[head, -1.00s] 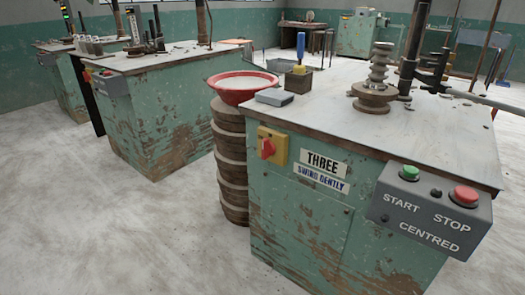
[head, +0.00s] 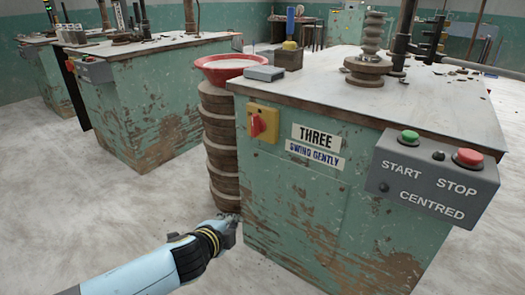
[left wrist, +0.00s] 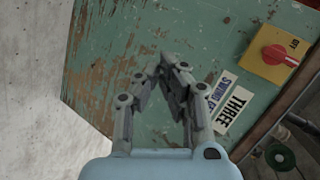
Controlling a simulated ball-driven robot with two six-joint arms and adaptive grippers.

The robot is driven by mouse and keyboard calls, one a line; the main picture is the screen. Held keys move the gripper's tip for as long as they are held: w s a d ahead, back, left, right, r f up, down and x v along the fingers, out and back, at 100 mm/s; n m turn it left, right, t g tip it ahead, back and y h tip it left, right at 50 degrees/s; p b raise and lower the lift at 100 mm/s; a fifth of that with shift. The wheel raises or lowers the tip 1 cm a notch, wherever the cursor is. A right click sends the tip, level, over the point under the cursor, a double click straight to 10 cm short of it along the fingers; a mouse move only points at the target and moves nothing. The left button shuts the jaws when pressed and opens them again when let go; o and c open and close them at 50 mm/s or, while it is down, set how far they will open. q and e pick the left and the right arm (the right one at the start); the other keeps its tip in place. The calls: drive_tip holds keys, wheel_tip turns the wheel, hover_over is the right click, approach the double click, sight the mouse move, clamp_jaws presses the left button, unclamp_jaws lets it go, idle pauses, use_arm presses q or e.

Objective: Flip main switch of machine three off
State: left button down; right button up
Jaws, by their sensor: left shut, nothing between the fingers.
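Machine three (head: 300,205) is a worn green cabinet with a grey top and a label reading THREE (head: 317,138). Its main switch (head: 258,125) is a red rotary knob on a yellow plate, high on the front face near the left corner. The switch also shows in the left wrist view (left wrist: 280,55), at the upper right, turned sideways. My left gripper (head: 232,222) is low in front of the cabinet's left edge, below the switch and apart from it. In the left wrist view, its fingertips (left wrist: 167,66) meet with nothing between them. My right gripper is not in view.
A grey START/STOP box (head: 430,180) juts out at the right. A stack of brown round slabs (head: 220,150) with a red bowl (head: 228,68) on top stands beside the cabinet's left side. Another green machine (head: 150,105) stands further left. Open floor lies in front.

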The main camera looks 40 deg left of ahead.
sight(256, 125)
use_arm(q)
drive_tip(key=w+r+m+t+b, duration=0.1)
drive_tip(key=w+r+t+b, duration=0.2)
drive_tip(key=w+r, duration=0.2)
drive_tip(key=w+r+m+t+b, duration=0.2)
drive_tip(key=w+r, duration=0.4)
drive_tip(key=r, duration=0.5)
drive_tip(key=shift+w+d+r+t+y+b, duration=0.15)
drive_tip(key=shift+w+t+y+b, duration=0.25)
drive_tip(key=shift+b, duration=0.45)
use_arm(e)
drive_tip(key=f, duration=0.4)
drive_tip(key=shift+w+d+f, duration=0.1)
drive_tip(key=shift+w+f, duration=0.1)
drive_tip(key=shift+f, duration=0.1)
use_arm(q)
drive_tip(key=w+a, duration=0.1)
drive_tip(key=w, duration=0.2)
drive_tip(key=w+a, duration=0.2)
drive_tip(key=w, duration=0.1)
drive_tip(key=w+a+b, duration=0.1)
drive_tip(key=w+a, duration=0.1)
drive_tip(key=w, duration=0.1)
drive_tip(key=shift+w+a, duration=0.25)
drive_tip(key=shift+a, duration=0.5)
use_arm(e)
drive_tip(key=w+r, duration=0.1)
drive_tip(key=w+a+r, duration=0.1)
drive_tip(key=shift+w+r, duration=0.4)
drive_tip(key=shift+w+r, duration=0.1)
